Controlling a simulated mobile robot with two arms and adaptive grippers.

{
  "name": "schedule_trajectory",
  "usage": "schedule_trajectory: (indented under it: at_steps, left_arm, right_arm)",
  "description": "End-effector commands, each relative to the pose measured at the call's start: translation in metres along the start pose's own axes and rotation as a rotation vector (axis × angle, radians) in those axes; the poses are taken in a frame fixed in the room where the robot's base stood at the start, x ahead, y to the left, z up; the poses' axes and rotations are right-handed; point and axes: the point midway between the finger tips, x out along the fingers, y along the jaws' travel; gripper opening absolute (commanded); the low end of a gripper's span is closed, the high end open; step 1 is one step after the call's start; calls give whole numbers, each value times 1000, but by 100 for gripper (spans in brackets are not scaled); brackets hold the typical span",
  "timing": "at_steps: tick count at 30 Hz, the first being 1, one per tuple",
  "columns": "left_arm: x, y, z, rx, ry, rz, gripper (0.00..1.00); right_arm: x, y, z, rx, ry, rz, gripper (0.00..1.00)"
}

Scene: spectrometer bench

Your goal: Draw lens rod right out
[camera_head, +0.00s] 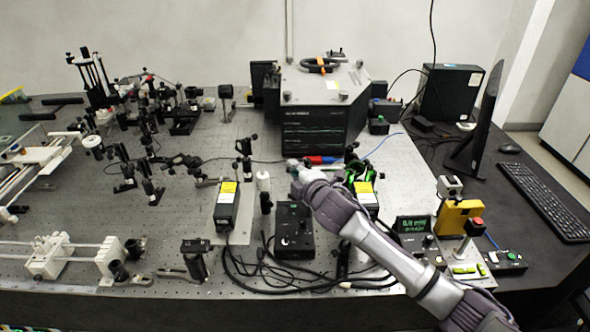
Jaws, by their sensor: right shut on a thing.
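My right arm reaches in from the lower right, and its gripper (297,168) is over the bench in front of the large grey instrument. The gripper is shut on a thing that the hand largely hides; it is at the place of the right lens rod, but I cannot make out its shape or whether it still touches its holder. A small white-topped post (263,181) stands just left of the gripper, apart from it. My left gripper is not in view.
The grey instrument (314,85) stands behind the gripper. Black boxes with yellow labels (227,205) and a black control box (293,228) stand in front, with loose cables (258,272). Optic mounts crowd the left. A monitor (478,125) and keyboard (545,200) are at right.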

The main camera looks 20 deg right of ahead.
Motion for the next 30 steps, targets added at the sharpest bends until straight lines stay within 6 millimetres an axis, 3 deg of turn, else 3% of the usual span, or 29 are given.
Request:
schedule_trajectory:
  at_steps: [9,19,20,24,30]
  left_arm:
    - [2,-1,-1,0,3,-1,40]
    - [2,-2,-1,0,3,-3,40]
    - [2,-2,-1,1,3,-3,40]
    - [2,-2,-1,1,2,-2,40]
    - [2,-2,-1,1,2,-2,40]
  right_arm:
    - [16,-1,-37,2,1,-2,0]
    - [17,-1,-42,0,2,-2,0]
    - [17,-1,-42,0,3,-1,15]
    - [17,-1,-42,1,2,-1,38]
    - [17,0,-41,0,1,-1,38]
